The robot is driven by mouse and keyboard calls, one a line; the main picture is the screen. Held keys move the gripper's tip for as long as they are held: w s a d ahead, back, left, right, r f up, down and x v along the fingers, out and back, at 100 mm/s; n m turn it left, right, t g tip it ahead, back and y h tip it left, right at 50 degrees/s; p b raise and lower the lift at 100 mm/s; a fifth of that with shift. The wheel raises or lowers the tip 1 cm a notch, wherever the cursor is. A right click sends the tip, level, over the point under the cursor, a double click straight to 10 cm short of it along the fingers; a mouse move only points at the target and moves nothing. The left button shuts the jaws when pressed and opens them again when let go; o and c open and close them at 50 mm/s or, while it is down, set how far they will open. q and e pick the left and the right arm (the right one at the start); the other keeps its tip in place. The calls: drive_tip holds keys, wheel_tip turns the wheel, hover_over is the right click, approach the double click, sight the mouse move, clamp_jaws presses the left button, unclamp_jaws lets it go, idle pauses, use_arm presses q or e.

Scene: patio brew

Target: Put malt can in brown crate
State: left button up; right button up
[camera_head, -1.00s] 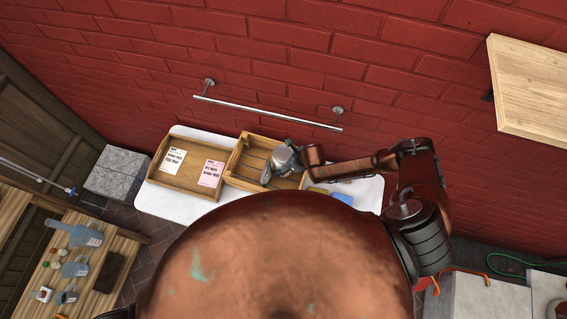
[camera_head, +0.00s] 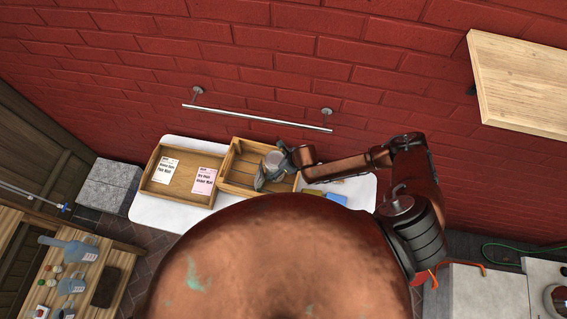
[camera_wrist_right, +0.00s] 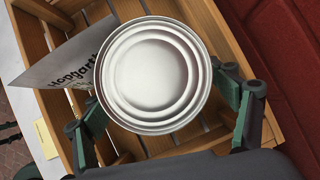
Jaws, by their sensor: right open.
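The malt can (camera_wrist_right: 155,75) shows its round silver lid in the right wrist view; its side label is out of sight. It stands in the slatted brown wooden crate (camera_wrist_right: 222,38), and the crate's slatted floor shows around it. In the head view the can (camera_head: 275,159) is a small grey shape in the right-hand crate (camera_head: 232,160). My right gripper (camera_wrist_right: 165,108) is open, with one green-padded finger on each side of the can. Whether the pads touch it is hard to tell. My left gripper is not in view.
A wooden tray (camera_head: 150,186) with two cards sits left of the crate on the white table (camera_head: 150,214). A blue item (camera_head: 337,198) lies right. A metal rail (camera_head: 255,117) crosses the brick wall behind.

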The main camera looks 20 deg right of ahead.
drive_tip(key=v, duration=1.1)
drive_tip(key=shift+d+b, duration=0.15)
drive_tip(key=shift+b, duration=0.25)
drive_tip(key=shift+s, duration=0.15)
